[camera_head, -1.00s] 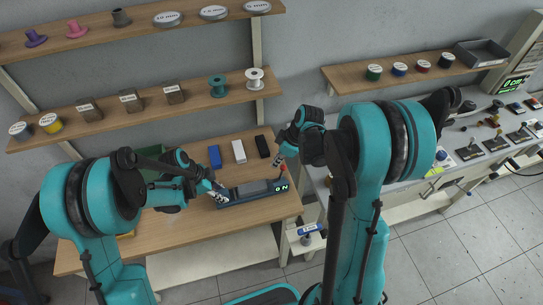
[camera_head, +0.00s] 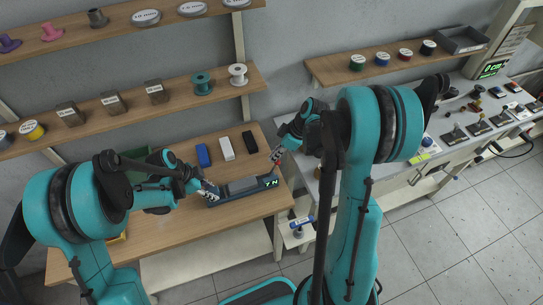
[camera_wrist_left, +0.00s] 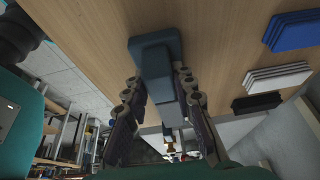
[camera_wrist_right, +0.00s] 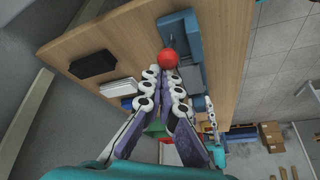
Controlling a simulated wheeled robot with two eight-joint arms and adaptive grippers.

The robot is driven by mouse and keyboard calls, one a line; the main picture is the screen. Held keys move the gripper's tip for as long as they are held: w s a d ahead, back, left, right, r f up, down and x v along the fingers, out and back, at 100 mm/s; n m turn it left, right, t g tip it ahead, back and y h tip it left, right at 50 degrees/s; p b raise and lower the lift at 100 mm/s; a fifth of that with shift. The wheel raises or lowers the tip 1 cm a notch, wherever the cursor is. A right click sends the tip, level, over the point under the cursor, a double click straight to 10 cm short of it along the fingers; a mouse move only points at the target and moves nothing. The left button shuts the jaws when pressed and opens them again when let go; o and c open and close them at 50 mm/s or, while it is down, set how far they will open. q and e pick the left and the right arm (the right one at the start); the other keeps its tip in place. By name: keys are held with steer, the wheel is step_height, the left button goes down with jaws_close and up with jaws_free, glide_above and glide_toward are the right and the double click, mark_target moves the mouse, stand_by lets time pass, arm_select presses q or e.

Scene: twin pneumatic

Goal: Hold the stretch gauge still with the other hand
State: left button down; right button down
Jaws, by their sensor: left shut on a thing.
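The stretch gauge (camera_head: 242,187) is a long dark blue-grey device lying on the wooden table, with a green-lit display (camera_head: 271,183) that seems to read 7 N. It also shows in the left wrist view (camera_wrist_left: 155,58). My left gripper (camera_head: 209,191) is shut on the gauge's left end, its fingers on both sides of the body in the left wrist view (camera_wrist_left: 157,85). A red ball knob (camera_wrist_right: 168,59) stands at the gauge's right end. My right gripper (camera_wrist_right: 166,78) has its fingertips right at the knob; I cannot tell whether they clamp it.
Blue (camera_head: 203,155), white (camera_head: 226,148) and black (camera_head: 250,141) blocks lie behind the gauge. Wall shelves with spools and weights hang above. A grey bench (camera_head: 450,120) with several small devices stands at the right. Bare table lies in front of the gauge.

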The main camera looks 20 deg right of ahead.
steer(key=w+a+r, duration=0.2)
steer(key=a, duration=0.2)
arm_select(q)
steer(key=c, duration=1.2)
jaws_free()
arm_select(e)
steer(key=v, duration=0.8)
steer(key=shift+d, duration=0.5)
steer(key=shift+r, duration=0.1)
